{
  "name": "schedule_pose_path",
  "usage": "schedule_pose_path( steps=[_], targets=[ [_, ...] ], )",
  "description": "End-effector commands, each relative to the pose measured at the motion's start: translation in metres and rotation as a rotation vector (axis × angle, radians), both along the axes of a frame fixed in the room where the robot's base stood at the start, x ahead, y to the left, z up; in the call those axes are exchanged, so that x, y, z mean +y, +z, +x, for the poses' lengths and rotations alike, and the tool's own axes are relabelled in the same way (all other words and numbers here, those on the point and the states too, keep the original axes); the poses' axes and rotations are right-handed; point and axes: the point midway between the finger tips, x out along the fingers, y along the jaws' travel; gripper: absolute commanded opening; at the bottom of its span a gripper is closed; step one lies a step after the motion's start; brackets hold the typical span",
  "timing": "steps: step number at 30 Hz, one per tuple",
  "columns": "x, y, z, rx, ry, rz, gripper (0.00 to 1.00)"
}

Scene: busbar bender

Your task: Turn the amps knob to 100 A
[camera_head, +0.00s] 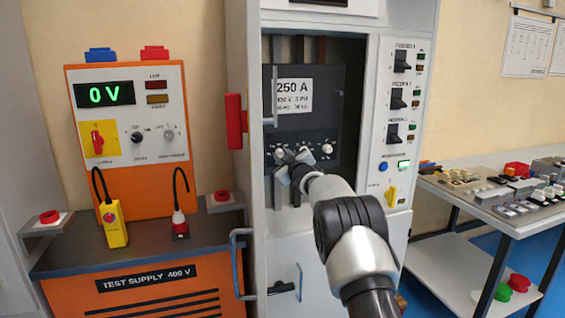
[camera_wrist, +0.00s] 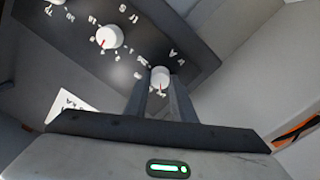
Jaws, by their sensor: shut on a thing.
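The breaker panel (camera_head: 340,115), marked 250 A, has a row of white knobs in the open cabinet. My gripper (camera_head: 290,160) is at the left end of this row. In the wrist view, which is turned over, my gripper (camera_wrist: 160,90) is shut on the amps knob (camera_wrist: 160,73), a white knob with a red pointer and a letter A near it. The pointer shows toward the bottom of the wrist view. Its scale is too small and partly hidden to read. A second white knob (camera_wrist: 109,38) is beside it, free of my gripper.
An orange test supply (camera_head: 130,180) showing 0 V is farther left. Black switches (camera_head: 398,98) line the cabinet's right side. A parts table (camera_head: 480,205) stands at right.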

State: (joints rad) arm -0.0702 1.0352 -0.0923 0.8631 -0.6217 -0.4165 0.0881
Motion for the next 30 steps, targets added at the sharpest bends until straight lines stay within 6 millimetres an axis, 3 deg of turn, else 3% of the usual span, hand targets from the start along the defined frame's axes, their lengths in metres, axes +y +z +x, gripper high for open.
schedule_pose_path(
  steps=[18, 30],
  targets=[
    [0.0006, -0.003, -0.0002, -0.145, -0.001, -0.544, 0.01],
    [0.0011, -0.0026, -0.0003, -0.199, 0.0, -0.748, 0.01]
  ],
)
